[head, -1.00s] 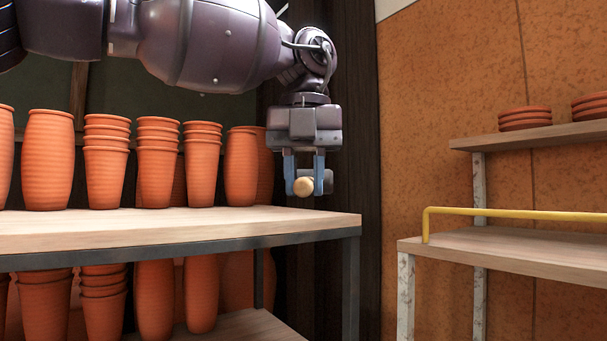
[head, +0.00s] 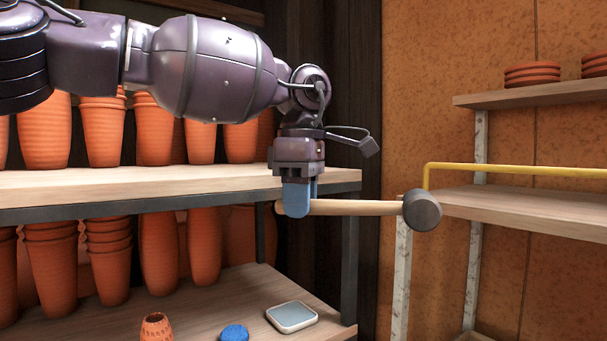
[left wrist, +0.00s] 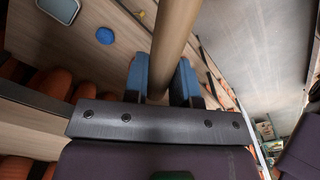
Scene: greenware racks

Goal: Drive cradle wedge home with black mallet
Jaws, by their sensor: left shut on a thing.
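My left gripper (head: 298,198) is shut on the wooden handle of the black mallet (head: 422,210). The mallet lies level, its black head out to the right and a short end of handle to the left of the fingers. It is held in the air in front of the left rack's right end. In the left wrist view the handle (left wrist: 174,40) runs up between the two blue fingers (left wrist: 160,84); the mallet's head is out of that view. I cannot make out the cradle wedge in either view. My right gripper is not in view.
The left rack's upper shelf (head: 150,187) holds several terracotta pots. Its lower shelf (head: 215,308) holds more pots, a small pierced pot (head: 156,328), a blue item (head: 234,332) and a grey square thing (head: 292,317). A right rack (head: 520,212) has a yellow rail (head: 520,170).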

